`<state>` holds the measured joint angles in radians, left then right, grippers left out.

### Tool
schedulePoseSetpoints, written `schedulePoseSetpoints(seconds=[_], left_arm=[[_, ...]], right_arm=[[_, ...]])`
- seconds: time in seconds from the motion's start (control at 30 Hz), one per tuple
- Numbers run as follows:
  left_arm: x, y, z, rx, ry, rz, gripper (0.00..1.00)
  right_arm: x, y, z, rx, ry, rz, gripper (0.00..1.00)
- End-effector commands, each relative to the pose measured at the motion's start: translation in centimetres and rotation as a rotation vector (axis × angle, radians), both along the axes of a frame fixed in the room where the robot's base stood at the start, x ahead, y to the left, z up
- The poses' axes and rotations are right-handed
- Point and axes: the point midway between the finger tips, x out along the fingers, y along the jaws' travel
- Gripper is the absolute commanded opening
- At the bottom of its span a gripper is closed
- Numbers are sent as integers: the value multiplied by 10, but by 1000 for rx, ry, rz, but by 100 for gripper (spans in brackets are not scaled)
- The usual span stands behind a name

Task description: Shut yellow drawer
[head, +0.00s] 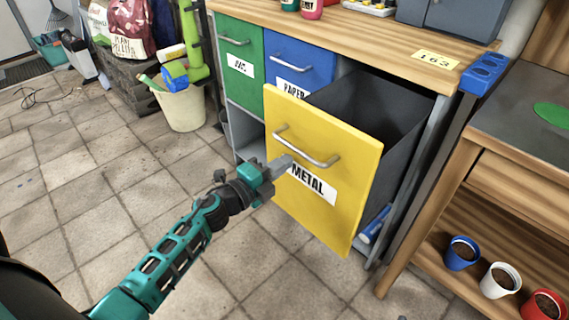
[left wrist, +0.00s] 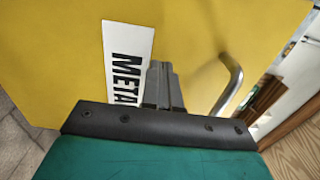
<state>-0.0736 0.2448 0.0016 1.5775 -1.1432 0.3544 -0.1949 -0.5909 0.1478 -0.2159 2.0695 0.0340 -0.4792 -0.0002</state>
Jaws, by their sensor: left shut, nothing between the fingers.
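The yellow drawer (head: 335,205) stands pulled out of the wooden-topped cabinet, its dark open bin showing behind the front. Its front carries a metal bar handle (head: 308,148) and a white METAL label (head: 310,185). My left gripper (head: 284,163) is shut and empty, its fingertips at the yellow front beside the handle and the label's upper left corner. In the left wrist view the shut fingers (left wrist: 160,80) point at the yellow front (left wrist: 60,60), between the label (left wrist: 128,62) and the handle (left wrist: 230,85). I cannot tell whether they touch it. My right gripper is not in view.
The green drawer (head: 238,58) and blue drawer (head: 299,62) are shut. A wooden table (head: 520,150) stands close on the right, with several plant pots on its lower shelf. A cream bucket (head: 182,108) stands left of the cabinet. The tiled floor (head: 80,180) in front is clear.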

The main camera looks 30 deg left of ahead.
Motion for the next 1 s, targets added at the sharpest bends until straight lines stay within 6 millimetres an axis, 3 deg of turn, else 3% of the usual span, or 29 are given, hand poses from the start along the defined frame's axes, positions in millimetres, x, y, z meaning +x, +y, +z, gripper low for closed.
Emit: schedulePoseSetpoints(seconds=[0.67,0.87,1.0], left_arm=[[15,-6,0,0,0,0,0],[42,-15,0,0,-3,0,0],[71,-25,0,1,-4,0,0]], right_arm=[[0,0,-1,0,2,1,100],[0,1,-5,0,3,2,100],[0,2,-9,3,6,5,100]])
